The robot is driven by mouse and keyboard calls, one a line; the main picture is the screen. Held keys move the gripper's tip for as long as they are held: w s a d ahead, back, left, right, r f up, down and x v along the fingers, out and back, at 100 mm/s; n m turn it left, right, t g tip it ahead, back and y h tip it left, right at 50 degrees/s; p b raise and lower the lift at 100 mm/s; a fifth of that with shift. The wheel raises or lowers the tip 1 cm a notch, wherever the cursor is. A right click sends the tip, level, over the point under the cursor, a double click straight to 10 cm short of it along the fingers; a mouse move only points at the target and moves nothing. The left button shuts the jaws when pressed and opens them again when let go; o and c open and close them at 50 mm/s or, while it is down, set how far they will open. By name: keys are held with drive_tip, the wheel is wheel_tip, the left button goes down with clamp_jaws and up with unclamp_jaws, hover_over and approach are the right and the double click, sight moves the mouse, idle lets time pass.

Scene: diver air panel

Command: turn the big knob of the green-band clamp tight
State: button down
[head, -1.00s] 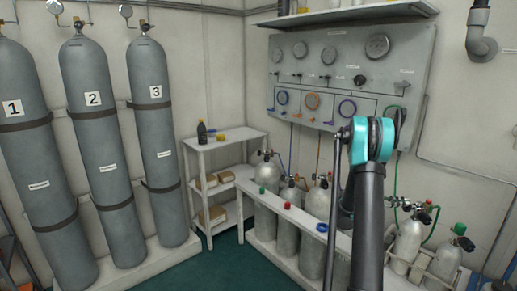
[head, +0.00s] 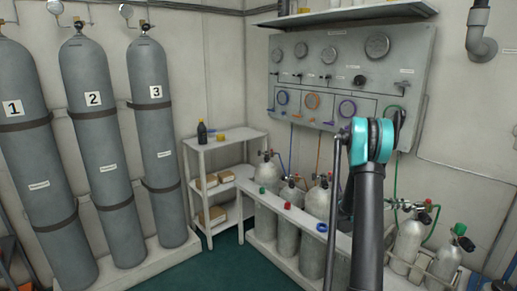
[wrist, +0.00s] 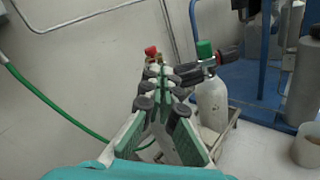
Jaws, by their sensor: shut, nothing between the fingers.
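My gripper (wrist: 163,78) fills the middle of the wrist view, its green and black fingers together with nothing between them. Just beyond the fingertips, on the right, a grey cylinder (wrist: 212,104) carries a green cap-like part (wrist: 205,48) on top. A dark clamp-like fitting (wrist: 190,74) sits beside its neck, with a black knob (wrist: 230,55) on the right. I cannot tell whether the fingertips touch the fitting. In the head view, a cylinder with a green top (head: 459,229) stands at lower right.
A small cylinder with a red knob (wrist: 151,51) is behind my fingers. A green hose (wrist: 55,112) runs along the wall at left. A blue frame (wrist: 262,75) and a pale bucket (wrist: 307,146) stand at right. The gauge panel (head: 420,65) hangs above the cylinders.

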drive_tip(key=shift+s+f, duration=0.15)
idle(0.5)
drive_tip(key=a, duration=0.6)
drive_tip(key=shift+r, duration=0.3)
drive_tip(key=shift+s, duration=0.1)
